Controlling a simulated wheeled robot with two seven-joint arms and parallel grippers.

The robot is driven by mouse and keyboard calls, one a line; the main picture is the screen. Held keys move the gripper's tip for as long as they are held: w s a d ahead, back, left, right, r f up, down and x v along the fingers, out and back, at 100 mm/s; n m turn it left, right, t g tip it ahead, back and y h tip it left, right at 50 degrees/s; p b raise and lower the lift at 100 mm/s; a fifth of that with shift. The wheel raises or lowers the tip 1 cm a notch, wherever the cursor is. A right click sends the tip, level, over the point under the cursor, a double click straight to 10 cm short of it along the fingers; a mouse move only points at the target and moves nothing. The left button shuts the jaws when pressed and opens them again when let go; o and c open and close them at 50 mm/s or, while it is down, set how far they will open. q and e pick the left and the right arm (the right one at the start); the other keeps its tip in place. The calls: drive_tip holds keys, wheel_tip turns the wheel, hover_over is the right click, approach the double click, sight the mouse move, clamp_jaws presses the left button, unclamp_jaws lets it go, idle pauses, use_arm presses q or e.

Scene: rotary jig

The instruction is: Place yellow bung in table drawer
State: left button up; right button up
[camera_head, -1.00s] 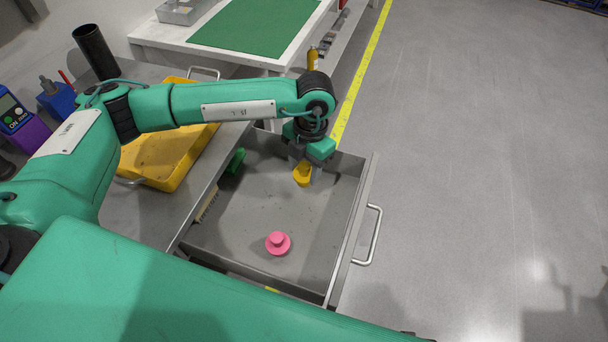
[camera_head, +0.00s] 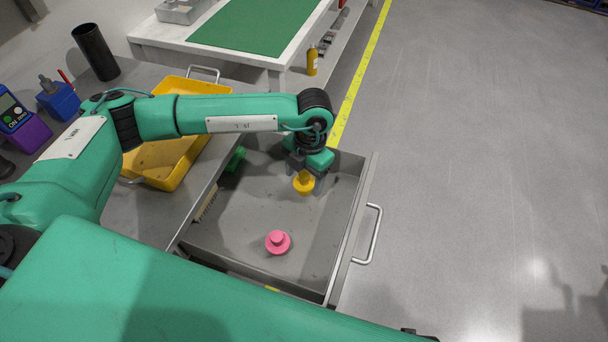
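The yellow bung (camera_head: 303,187) is inside the open table drawer (camera_head: 245,215), near its far end. My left gripper (camera_head: 305,178) reaches down into the drawer from above, with its fingers around the top of the bung. It looks shut on the bung, though the contact is small and partly hidden. The bung looks close to upright, near the drawer floor; I cannot tell whether it touches. My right gripper is not in view.
A pink bung-like piece (camera_head: 278,242) lies on the drawer floor. A green object (camera_head: 235,159) and a brush (camera_head: 206,204) lie along the drawer's left side. A yellow tray (camera_head: 165,170) is on the worktop.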

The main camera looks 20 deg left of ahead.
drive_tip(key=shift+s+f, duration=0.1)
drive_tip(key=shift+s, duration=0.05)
use_arm(q)
drive_tip(key=shift+r, duration=0.1)
drive_tip(key=shift+w+d+r, duration=0.1)
drive_tip(key=shift+w+r, duration=0.05)
drive_tip(key=shift+r, duration=0.4)
drive_tip(key=shift+w+r, duration=0.1)
drive_tip(key=shift+r, duration=0.45)
wheel_tip(320, 180, up, 10)
drive_tip(key=w, duration=0.1)
drive_tip(key=shift+d+f, duration=0.15)
drive_tip(key=shift+d, duration=0.15)
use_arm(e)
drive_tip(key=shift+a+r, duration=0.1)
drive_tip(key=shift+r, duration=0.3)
use_arm(q)
drive_tip(key=shift+w, duration=0.1)
